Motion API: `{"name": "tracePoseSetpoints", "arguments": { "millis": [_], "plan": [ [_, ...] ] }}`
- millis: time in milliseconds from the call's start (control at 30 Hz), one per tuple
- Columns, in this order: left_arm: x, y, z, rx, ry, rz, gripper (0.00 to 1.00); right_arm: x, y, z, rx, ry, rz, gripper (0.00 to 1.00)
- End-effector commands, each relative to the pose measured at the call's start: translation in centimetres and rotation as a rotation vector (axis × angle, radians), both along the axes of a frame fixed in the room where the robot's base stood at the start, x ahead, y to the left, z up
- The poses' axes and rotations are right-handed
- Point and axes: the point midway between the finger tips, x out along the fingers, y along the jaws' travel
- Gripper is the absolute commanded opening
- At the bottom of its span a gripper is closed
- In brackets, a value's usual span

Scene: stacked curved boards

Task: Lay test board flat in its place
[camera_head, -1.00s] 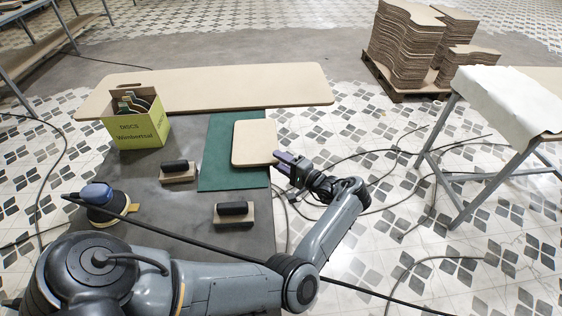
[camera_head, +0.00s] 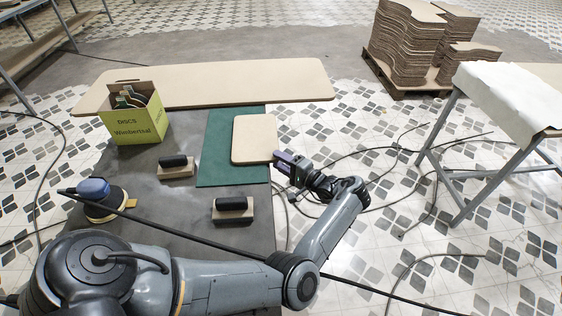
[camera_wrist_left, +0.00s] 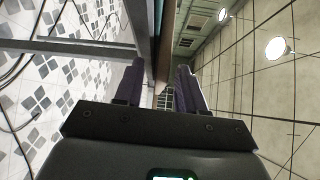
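The test board, a small tan rounded square (camera_head: 254,139), lies flat on the green mat (camera_head: 216,158) on the grey worktop, close to the mat's right side. My left gripper (camera_head: 280,158) is at the board's lower right edge. Its tips appear at or just beside that edge; contact cannot be made out. In the left wrist view the two dark purple fingers (camera_wrist_left: 160,88) stand apart, with a brown strip ahead between them that I cannot identify. My right gripper is not in view.
A green disc box (camera_head: 133,122), two sanding blocks (camera_head: 176,172) (camera_head: 233,215) and a blue sander (camera_head: 104,203) stand on the worktop. A long tan board (camera_head: 230,84) lies behind. Stacked curved boards (camera_head: 408,45) sit on a pallet at the back right.

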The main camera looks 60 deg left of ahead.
Motion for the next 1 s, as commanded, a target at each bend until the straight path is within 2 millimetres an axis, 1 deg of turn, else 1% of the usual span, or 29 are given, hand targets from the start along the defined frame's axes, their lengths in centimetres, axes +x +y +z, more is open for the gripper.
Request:
{"name": "tracePoseSetpoints", "arguments": {
  "millis": [1000],
  "plan": [
    [1.8, -5.0, 0.2, -0.001, 0.0, -0.001, 0.39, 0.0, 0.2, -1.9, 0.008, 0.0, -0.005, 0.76]
  ]
}}
